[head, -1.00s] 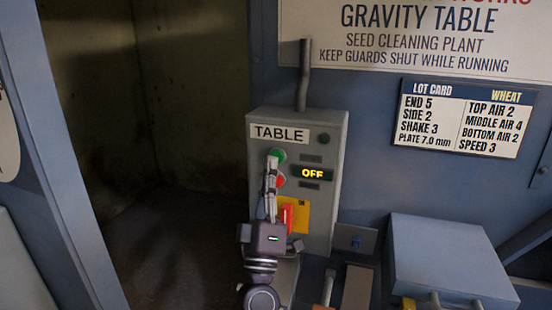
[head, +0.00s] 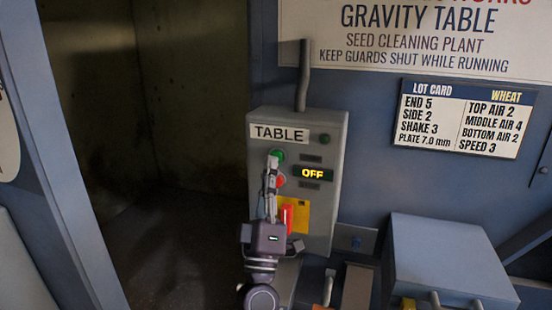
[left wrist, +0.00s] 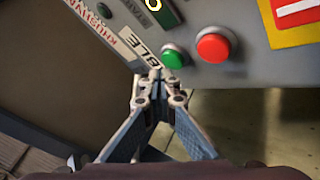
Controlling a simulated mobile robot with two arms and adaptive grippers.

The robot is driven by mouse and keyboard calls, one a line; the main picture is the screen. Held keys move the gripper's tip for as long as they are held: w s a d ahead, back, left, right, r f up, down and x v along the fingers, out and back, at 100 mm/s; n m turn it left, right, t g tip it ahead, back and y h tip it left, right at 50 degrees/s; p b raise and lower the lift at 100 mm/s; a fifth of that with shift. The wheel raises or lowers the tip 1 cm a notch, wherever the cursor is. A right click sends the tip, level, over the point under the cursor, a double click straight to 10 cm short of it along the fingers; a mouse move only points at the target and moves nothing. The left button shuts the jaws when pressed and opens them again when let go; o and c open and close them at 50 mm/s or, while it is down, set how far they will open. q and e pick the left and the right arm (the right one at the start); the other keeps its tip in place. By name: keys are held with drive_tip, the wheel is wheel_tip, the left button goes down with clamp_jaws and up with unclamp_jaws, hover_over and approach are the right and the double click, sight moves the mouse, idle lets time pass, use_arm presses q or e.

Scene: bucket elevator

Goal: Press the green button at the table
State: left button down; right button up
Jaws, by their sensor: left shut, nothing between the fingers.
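The grey control box labelled TABLE (head: 320,150) is on the blue wall in the head view. My right gripper is not in view.
A red button (head: 280,181) sits just below the green one, partly behind my fingers. The display (head: 313,173) reads OFF. A red switch on a yellow plate (head: 303,214) is lower. A grey box (head: 450,260) juts out at right; a dark opening (head: 190,150) lies left.

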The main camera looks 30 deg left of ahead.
use_arm(q)
drive_tip(key=shift+w, duration=0.15)
drive_tip(key=shift+w, duration=0.25)
drive_tip(key=shift+w+a, duration=0.2)
drive_tip(key=shift+w, duration=0.25)
idle(0.7)
drive_tip(key=shift+s, duration=0.1)
drive_tip(key=shift+s+d, duration=0.25)
drive_tip(key=shift+s, duration=0.5)
drive_tip(key=shift+s+d+p, duration=0.2)
drive_tip(key=shift+s+p, duration=0.05)
drive_tip(key=shift+s, duration=0.55)
drive_tip(key=shift+s+d+p, duration=0.2)
drive_tip(key=shift+s, duration=0.65)
drive_tip(key=shift+s+d+p, duration=0.2)
drive_tip(key=shift+s+p, duration=0.05)
drive_tip(key=shift+s, duration=0.55)
